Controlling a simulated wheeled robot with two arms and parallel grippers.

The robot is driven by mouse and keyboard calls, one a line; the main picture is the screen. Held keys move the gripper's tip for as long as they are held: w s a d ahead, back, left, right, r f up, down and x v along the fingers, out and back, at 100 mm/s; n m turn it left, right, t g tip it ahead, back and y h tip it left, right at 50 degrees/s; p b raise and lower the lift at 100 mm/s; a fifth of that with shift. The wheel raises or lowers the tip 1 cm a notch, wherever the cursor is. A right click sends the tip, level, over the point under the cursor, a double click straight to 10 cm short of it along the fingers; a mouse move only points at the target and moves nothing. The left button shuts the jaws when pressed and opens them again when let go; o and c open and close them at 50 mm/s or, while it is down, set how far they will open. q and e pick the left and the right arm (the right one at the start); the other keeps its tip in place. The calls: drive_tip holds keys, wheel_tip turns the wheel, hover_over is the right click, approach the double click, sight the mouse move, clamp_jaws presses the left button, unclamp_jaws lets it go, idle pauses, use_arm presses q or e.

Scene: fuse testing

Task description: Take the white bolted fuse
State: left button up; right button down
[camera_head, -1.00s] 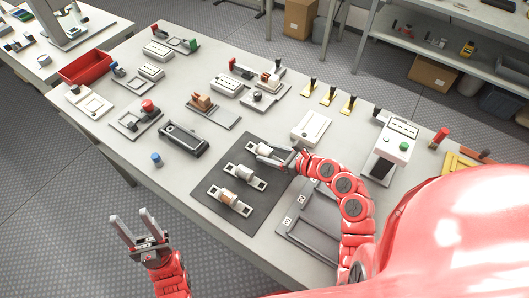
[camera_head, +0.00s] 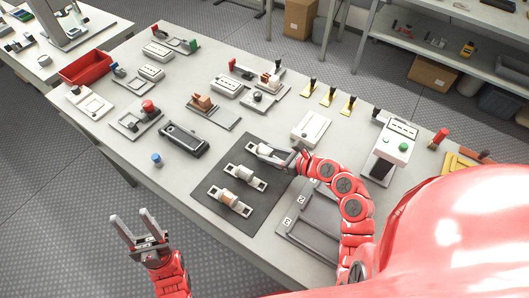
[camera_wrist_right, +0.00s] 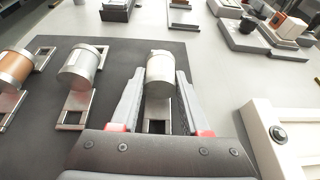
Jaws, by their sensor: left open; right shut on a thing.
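The white bolted fuse (camera_wrist_right: 160,68) lies on the dark mat (camera_head: 218,214) at its far end, with its white barrel between the fingers of my right gripper (camera_wrist_right: 160,88). The fingers are shut on it from both sides. In the head view this fuse (camera_head: 256,147) is partly covered by my right gripper (camera_head: 270,156). A silver-grey fuse (camera_wrist_right: 82,66) lies beside it, and a copper-banded fuse (camera_wrist_right: 14,68) lies beyond that one. My left gripper (camera_head: 133,226) is open and empty, off the table's front edge.
A grey tray with marked slots (camera_head: 312,222) is right of the mat. A white device with a round button (camera_wrist_right: 285,135) stands close to the right of my right gripper. A black case (camera_head: 184,139), a red bin (camera_head: 86,67) and several switches stand farther left.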

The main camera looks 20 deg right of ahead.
sight(270, 151)
drive_tip(key=shift+r+p, duration=4.95)
drive_tip(key=shift+p, duration=1.15)
